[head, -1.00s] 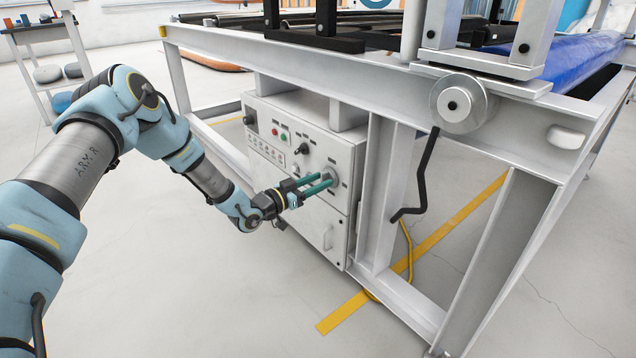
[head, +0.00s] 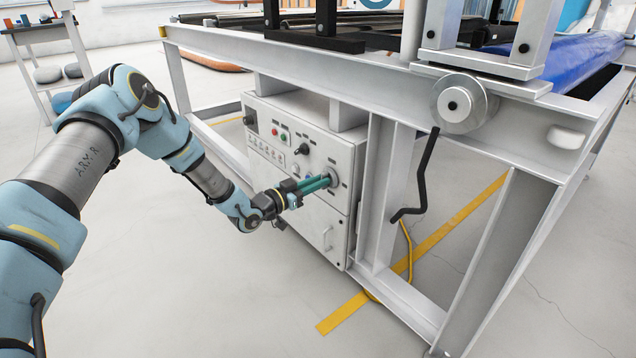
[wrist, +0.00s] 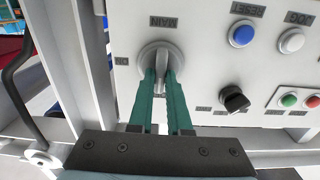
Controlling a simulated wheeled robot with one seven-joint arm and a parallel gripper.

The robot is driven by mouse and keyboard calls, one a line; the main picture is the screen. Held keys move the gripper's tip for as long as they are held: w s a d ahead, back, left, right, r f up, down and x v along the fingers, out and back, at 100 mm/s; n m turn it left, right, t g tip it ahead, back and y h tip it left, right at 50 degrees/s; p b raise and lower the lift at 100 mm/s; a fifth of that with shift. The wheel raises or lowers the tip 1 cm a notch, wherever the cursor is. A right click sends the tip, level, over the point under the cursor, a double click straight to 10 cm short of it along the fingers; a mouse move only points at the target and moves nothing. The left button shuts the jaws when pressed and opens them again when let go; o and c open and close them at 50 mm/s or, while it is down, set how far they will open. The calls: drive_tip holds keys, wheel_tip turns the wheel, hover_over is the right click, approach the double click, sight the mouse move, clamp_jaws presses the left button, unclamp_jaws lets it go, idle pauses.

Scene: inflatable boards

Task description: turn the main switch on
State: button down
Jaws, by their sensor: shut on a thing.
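The main switch (wrist: 160,56) is a grey rotary knob on a round plate, under the label MAIN in the wrist view, which shows the panel upside down. In the head view the switch (head: 332,174) is at the right of the control box front, mostly hidden by my fingers. My gripper (wrist: 161,80) has two green fingers shut on the knob, one on each side. It also shows in the head view (head: 325,181), reaching the panel from the left. The knob's grip lies roughly in line with the fingers in the wrist view.
The control box (head: 338,225) hangs under a white steel frame (head: 300,75). A black selector (wrist: 234,99), a blue button (wrist: 242,35), a white button (wrist: 291,41), and green and red buttons are nearby. A black crank handle (head: 424,180) hangs to the right.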

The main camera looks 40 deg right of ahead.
drive_tip(key=shift+s+f+m+b, duration=0.15)
drive_tip(key=shift+m+b, duration=1.2)
drive_tip(key=shift+m, duration=1.6)
drive_tip(key=shift+f+m+b, duration=0.1)
drive_tip(key=shift+m+b, duration=1.25)
drive_tip(key=shift+m, duration=1.55)
drive_tip(key=shift+s+f+m+b, duration=0.15)
drive_tip(key=shift+m+b, duration=1.2)
drive_tip(key=shift+m, duration=1.6)
drive_tip(key=shift+w, duration=0.1)
drive_tip(key=c, duration=0.9)
unclamp_jaws()
drive_tip(key=shift+o, duration=0.2)
drive_tip(key=shift+r, duration=0.1)
drive_tip(key=a+p, duration=0.2)
drive_tip(key=a, duration=0.9)
drive_tip(key=shift+w, duration=0.25)
